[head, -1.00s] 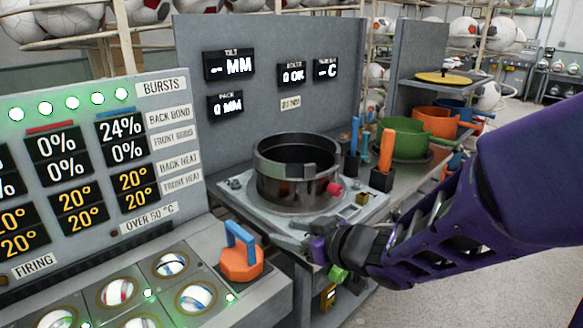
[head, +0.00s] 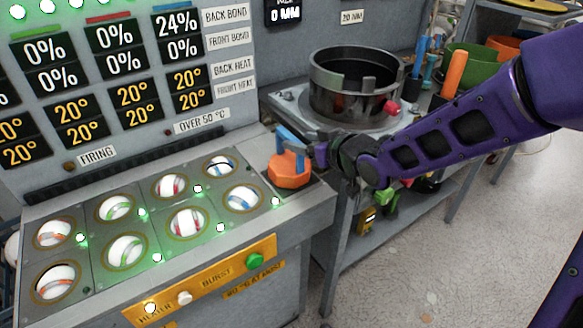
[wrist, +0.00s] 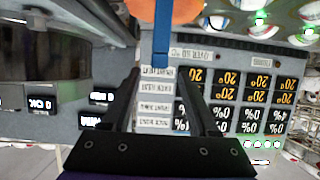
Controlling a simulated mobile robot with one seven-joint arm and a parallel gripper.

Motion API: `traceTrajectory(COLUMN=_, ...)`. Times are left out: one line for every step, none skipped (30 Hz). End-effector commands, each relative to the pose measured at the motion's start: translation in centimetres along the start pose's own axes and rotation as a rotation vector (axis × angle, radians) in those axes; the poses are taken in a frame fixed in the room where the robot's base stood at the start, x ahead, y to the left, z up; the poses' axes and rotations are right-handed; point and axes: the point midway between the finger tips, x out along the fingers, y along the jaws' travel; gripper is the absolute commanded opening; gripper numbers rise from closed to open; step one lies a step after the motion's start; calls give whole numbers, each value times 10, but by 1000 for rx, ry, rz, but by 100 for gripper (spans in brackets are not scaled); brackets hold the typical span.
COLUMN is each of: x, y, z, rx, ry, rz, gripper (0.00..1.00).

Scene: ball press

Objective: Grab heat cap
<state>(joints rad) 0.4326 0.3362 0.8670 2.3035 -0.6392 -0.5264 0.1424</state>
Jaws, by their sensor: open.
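The heat cap is an orange, many-sided block (head: 290,172) with a blue loop handle (head: 288,140), standing at the right end of the grey bench top. My gripper (head: 312,153) is open at the right side of the handle, at about its height. In the wrist view the open jaws (wrist: 160,78) point at the blue handle (wrist: 162,40), which shows centred between them. The orange block (wrist: 180,10) is cut off at the top edge there. I cannot tell whether the jaws touch the handle.
Several striped balls sit in round wells in the bench top (head: 152,214) left of the cap. A dark metal ring (head: 355,85) stands on the machine behind my gripper. A display panel (head: 130,80) rises behind the balls. Open floor (head: 450,260) lies to the right.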

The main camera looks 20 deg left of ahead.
Motion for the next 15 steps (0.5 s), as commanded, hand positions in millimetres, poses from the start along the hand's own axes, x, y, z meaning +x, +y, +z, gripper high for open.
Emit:
traceTrajectory(x=5, y=0, z=1, rx=1, ry=0, rz=-2, gripper=60)
traceTrajectory(x=6, y=0, z=1, rx=1, ry=0, rz=-1, gripper=60)
traceTrajectory(x=8, y=0, z=1, rx=1, ry=0, rz=-1, gripper=60)
traceTrajectory(x=10, y=0, z=1, rx=1, ry=0, rz=-1, gripper=60)
traceTrajectory(x=12, y=0, z=1, rx=1, ry=0, rz=-1, gripper=60)
traceTrajectory(x=16, y=0, z=1, rx=1, ry=1, rz=-1, gripper=60)
traceTrajectory(x=21, y=0, z=2, rx=1, ry=0, rz=-2, gripper=60)
traceTrajectory(x=26, y=0, z=2, rx=2, ry=0, rz=-2, gripper=60)
traceTrajectory(x=33, y=1, z=2, rx=2, ry=2, rz=-3, gripper=60)
traceTrajectory(x=38, y=1, z=2, rx=2, ry=1, rz=-3, gripper=60)
traceTrajectory(x=42, y=1, z=2, rx=2, ry=1, rz=-3, gripper=60)
traceTrajectory(x=47, y=1, z=1, rx=1, ry=1, rz=-4, gripper=60)
traceTrajectory(x=51, y=2, z=0, rx=1, ry=1, rz=-2, gripper=60)
traceTrajectory(x=54, y=2, z=0, rx=0, ry=1, rz=-2, gripper=60)
traceTrajectory(x=57, y=2, z=0, rx=0, ry=0, rz=-2, gripper=60)
